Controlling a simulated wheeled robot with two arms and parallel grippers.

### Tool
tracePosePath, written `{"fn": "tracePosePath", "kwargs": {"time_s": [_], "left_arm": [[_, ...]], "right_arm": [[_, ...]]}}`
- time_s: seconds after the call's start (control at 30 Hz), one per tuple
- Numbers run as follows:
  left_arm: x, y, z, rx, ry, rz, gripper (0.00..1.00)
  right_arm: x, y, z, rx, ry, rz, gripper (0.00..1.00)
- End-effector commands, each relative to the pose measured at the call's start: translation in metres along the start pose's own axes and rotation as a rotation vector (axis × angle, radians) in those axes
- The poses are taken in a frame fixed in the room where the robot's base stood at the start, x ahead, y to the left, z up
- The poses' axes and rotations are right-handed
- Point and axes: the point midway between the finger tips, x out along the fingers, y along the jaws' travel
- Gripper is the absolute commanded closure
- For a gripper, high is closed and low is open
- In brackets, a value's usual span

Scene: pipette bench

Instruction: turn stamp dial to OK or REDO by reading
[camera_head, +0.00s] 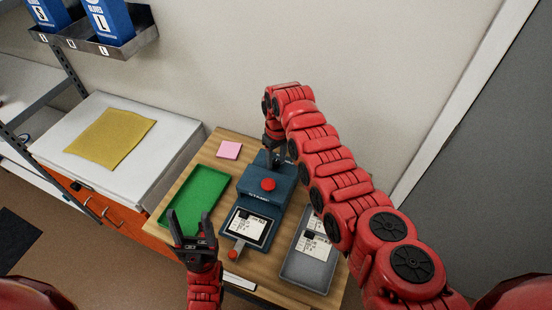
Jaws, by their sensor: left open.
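A dark blue stamp machine (285,192) with a red button (268,184) on top stands on the wooden table. A white printed card (246,226) lies in its front bed, too small to read. A red knob (233,254) sticks out at the front. I cannot make out the dial; the back of the machine is partly covered by my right gripper (273,160). That gripper points down at the machine's back end, and its finger gap is unclear. My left gripper (189,217) is open and empty, over the near end of the green tray (196,192), left of the machine.
A grey tray (302,273) with printed cards (313,246) stands right of the machine, partly behind my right arm. A pink note pad (229,150) lies at the back left of the wooden table (205,159). A yellow cloth (110,137) lies on the white cabinet top.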

Motion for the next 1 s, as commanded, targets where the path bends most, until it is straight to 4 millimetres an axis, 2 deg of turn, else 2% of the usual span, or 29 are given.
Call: {"fn": "tracePosePath", "kwargs": {"time_s": [0.43, 0.57, 0.8, 1.0], "left_arm": [[0.001, 0.0, 0.0, 0.0, 0.0, 0.0, 0.38], [0.009, 0.0, -0.001, 0.0, 0.0, 0.0, 0.38], [0.043, -0.002, -0.007, 0.0, 0.0, 0.0, 0.38], [0.059, -0.003, -0.01, 0.0, 0.0, 0.0, 0.38]], "right_arm": [[-0.001, -0.001, -0.001, 0.001, 0.001, 0.0, 0.36], [-0.004, -0.001, 0.0, 0.045, 0.002, -0.001, 0.36], [-0.008, -0.002, 0.0, 0.333, 0.012, 0.0, 0.36], [-0.005, -0.002, 0.001, 0.572, 0.021, 0.0, 0.36]]}}
